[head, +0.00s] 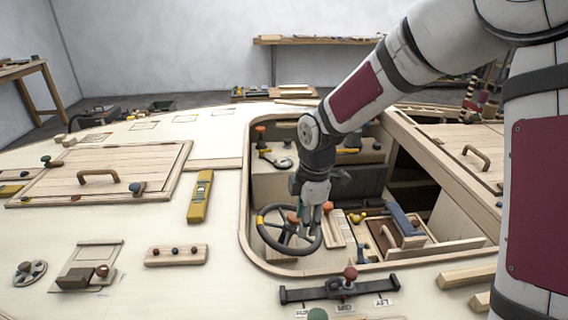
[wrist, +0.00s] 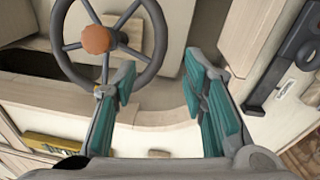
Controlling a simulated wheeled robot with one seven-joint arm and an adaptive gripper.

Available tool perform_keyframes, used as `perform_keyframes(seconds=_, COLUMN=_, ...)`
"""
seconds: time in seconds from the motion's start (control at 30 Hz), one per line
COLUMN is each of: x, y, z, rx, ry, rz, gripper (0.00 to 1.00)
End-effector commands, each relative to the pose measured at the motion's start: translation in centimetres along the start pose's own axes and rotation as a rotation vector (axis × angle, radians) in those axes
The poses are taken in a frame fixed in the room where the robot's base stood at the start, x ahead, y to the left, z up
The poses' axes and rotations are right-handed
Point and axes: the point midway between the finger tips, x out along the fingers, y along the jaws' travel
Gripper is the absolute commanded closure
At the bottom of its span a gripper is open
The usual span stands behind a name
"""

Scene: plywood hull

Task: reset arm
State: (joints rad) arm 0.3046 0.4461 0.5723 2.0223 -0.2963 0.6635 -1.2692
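My gripper (head: 308,222) points down into the open cockpit well, close to the dark steering wheel (head: 262,236). In the wrist view my gripper (wrist: 165,88) is open, with its two teal-padded fingers wide apart and nothing held between them. The steering wheel (wrist: 155,45) with its orange hub shows at the upper left of that view, beside the left finger. The left fingertip overlaps the lower part of the rim in the picture; I cannot tell whether they touch. My arm bends down from the upper right in the head view.
A dark lever bar with a red knob (head: 350,275) lies in front of the well. A blue-handled box (head: 405,222) stands right of the gripper. A yellow level (head: 200,198) and a hatch with a wooden handle (head: 97,177) lie left. The air above the left deck is free.

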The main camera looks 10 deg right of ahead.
Motion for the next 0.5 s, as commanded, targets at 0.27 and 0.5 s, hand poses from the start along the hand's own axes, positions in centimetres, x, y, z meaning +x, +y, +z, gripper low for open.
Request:
perform_keyframes(seconds=0.27, x=-7.0, y=-3.5, z=1.6, rx=0.224, ry=-0.096, rz=0.041, gripper=0.61)
perform_keyframes(seconds=0.5, x=-16.3, y=-9.8, z=3.4, rx=0.618, ry=-0.167, rz=0.137, gripper=0.61)
